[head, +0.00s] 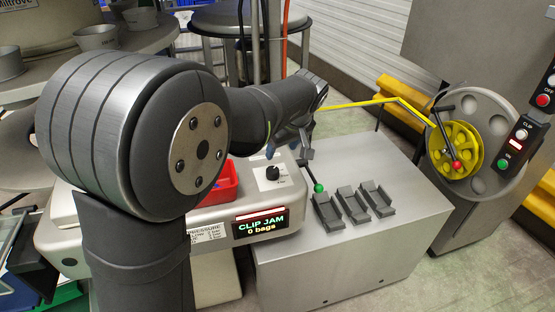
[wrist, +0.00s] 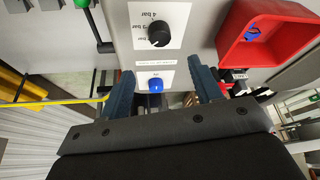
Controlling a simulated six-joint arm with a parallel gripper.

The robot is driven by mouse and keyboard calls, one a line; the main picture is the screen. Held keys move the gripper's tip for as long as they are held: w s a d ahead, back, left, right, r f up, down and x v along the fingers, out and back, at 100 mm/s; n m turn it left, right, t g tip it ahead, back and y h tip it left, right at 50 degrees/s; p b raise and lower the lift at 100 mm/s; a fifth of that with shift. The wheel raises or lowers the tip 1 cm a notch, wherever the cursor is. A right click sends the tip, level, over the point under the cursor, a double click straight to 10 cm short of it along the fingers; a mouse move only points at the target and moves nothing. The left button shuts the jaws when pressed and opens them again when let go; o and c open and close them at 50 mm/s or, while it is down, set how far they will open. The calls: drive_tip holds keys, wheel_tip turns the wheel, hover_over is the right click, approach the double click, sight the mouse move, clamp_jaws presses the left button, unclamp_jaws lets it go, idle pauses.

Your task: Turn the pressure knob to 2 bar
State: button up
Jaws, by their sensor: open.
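The pressure knob (head: 272,173) is a small black dial on a white label on top of the pale machine housing. In the wrist view the knob (wrist: 158,33) sits on its label, where "4 bar" and "3 bar" show; which mark it points to I cannot tell. My gripper (head: 292,147) is near the knob, above and behind it in the head view, partly hidden by my arm. In the wrist view my gripper (wrist: 161,82) has its two dark blue fingers apart, empty, with the knob beyond their tips and not between them.
A blue button (wrist: 155,86) shows between the fingers. A red bin (wrist: 268,35) is right of the knob. A green-balled lever (head: 318,187) stands by grey holders (head: 352,204) on the metal cabinet. The display (head: 262,226) reads "CLIP JAM 0 bags". A yellow wheel (head: 455,150) is at right.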

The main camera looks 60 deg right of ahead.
sight(273, 170)
drive_tip(key=v, duration=0.5)
drive_tip(key=shift+s+r, duration=0.15)
drive_tip(key=shift+r, duration=0.05)
drive_tip(key=x, duration=1.7)
drive_tip(key=shift+w+d+f, duration=0.1)
drive_tip(key=shift+w+f, duration=0.05)
drive_tip(key=shift+w, duration=0.1)
